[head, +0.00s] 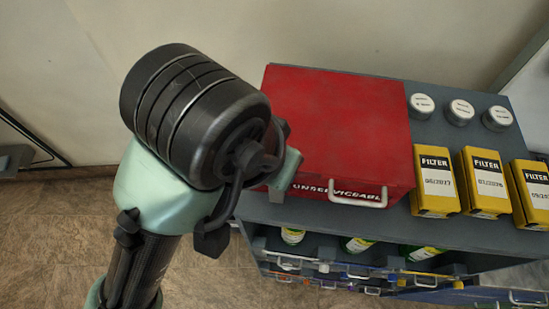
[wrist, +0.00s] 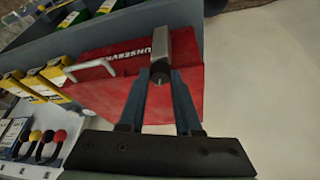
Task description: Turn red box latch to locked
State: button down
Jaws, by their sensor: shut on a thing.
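The red box (head: 340,130) stands on the grey cabinet top, its lid down. Its front carries the word "UNSERVICEABLE", partly covered in the head view, and a pale handle (head: 357,194). The red box (wrist: 110,85) also shows in the wrist view, tilted, with the handle (wrist: 90,68) at left. The grey metal latch (wrist: 178,48) is at the box's front, past the lettering. My gripper (wrist: 164,82) is shut on the latch, its two dark fingers either side of the latch's end. In the head view my wrist hides most of the fingers and latch.
Several yellow filter boxes (head: 433,182) stand right of the red box, with white-capped round tins (head: 460,112) behind them. Below the cabinet top (head: 300,215) are open shelves with green-and-yellow items (head: 360,244). A wall is close behind.

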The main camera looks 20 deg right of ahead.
jog(key=shift+r+n+t+y+p, duration=0.1)
jog(key=shift+n+t+y+p, duration=0.5)
jog(key=shift+n, duration=1.3)
jog(key=c, duration=0.6)
grip_release()
jog(key=shift+s, duration=0.1)
jog(key=v, duration=1.3)
